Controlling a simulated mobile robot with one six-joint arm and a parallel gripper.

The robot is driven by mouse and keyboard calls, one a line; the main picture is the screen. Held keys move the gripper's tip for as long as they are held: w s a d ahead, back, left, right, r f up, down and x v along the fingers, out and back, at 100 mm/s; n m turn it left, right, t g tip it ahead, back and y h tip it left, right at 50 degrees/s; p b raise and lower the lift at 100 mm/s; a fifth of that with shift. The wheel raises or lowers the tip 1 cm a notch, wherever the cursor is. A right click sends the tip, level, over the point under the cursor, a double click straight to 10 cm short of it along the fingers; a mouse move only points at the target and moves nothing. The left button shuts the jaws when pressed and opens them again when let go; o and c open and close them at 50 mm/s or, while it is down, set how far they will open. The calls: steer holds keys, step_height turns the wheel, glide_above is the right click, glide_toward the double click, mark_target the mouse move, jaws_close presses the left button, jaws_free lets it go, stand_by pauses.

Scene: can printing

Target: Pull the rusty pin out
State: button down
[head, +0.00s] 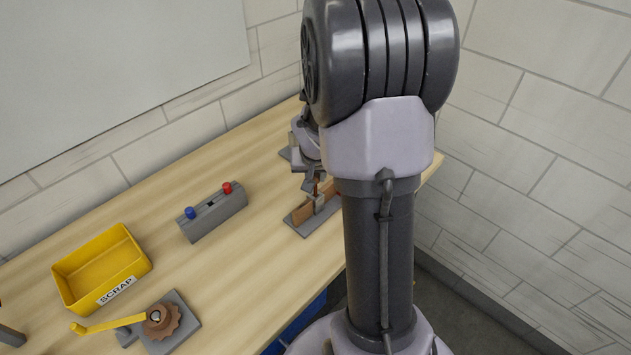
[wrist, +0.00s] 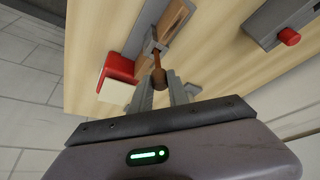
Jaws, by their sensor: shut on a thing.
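The rusty pin (wrist: 158,68) is a brown rod with a rounded end. In the wrist view its near end sits between the fingertips of my gripper (wrist: 158,82), which is shut on it. The pin's far end meets a grey bracket (wrist: 153,47) on a fixture with brown blocks (wrist: 174,20). In the head view my gripper (head: 314,179) is over this fixture, which has a grey base plate (head: 303,227). I cannot tell how much of the pin is inside the bracket.
A red and white object (wrist: 117,68) stands close left of the fixture in the wrist view. In the head view, a grey block with red and blue knobs (head: 213,217), a yellow scrap bin (head: 127,276) and a crank with yellow handle (head: 110,324) stand left. Bare table lies between them.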

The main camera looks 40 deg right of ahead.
step_height(320, 180, up, 5)
steer(key=shift+r+p, duration=0.1)
steer(key=shift+p, duration=0.55)
step_height(320, 180, up, 7)
steer(key=p, duration=0.4)
steer(key=shift+p, duration=0.4)
